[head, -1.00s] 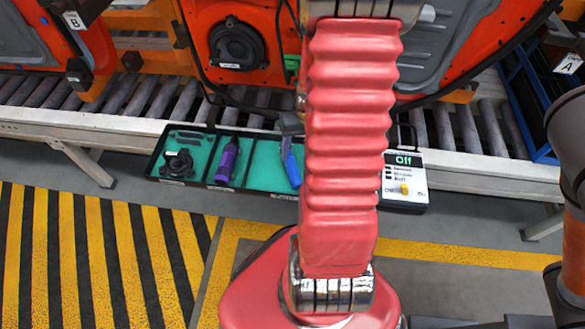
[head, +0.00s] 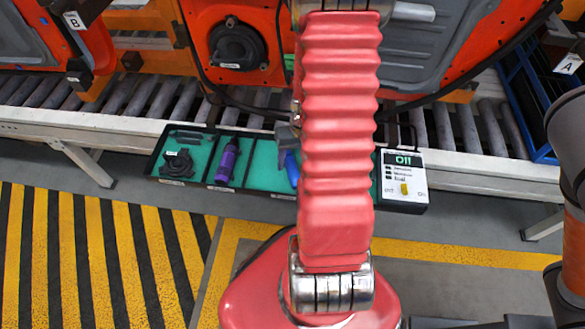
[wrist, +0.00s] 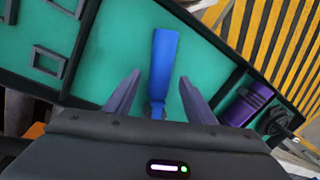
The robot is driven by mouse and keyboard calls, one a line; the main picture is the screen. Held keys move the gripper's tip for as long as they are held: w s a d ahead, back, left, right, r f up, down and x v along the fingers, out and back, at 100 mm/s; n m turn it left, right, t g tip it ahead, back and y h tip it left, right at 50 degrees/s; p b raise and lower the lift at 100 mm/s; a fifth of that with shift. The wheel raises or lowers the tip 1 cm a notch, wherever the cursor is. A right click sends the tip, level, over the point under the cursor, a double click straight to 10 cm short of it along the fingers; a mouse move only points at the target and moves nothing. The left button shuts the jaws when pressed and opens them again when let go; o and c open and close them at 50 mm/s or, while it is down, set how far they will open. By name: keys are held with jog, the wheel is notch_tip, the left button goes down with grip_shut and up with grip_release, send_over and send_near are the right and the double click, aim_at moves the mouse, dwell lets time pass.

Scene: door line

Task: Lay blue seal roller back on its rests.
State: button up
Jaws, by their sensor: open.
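The blue seal roller (wrist: 165,60) lies on the teal floor of the black-rimmed tray. In the wrist view its blue handle points away from my gripper, and its near end runs down between the fingers toward the gripper body. In the head view only a bit of blue (head: 291,168) shows beside my red arm. My gripper (wrist: 160,78) is open, with one finger on each side of the roller and a gap on both sides. Black rectangular frames (wrist: 50,62) stand on the teal floor at left; I cannot tell whether these are the rests.
A purple bottle-like tool (head: 228,161) and a black round part (head: 177,164) lie in the tray's left compartments. A box reading "Off" (head: 404,181) with a yellow switch is at the right. A roller conveyor (head: 130,98) and orange door carriers stand behind.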

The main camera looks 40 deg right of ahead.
jog(key=shift+f, duration=0.65)
jog(key=shift+c, duration=0.3)
grip_shut()
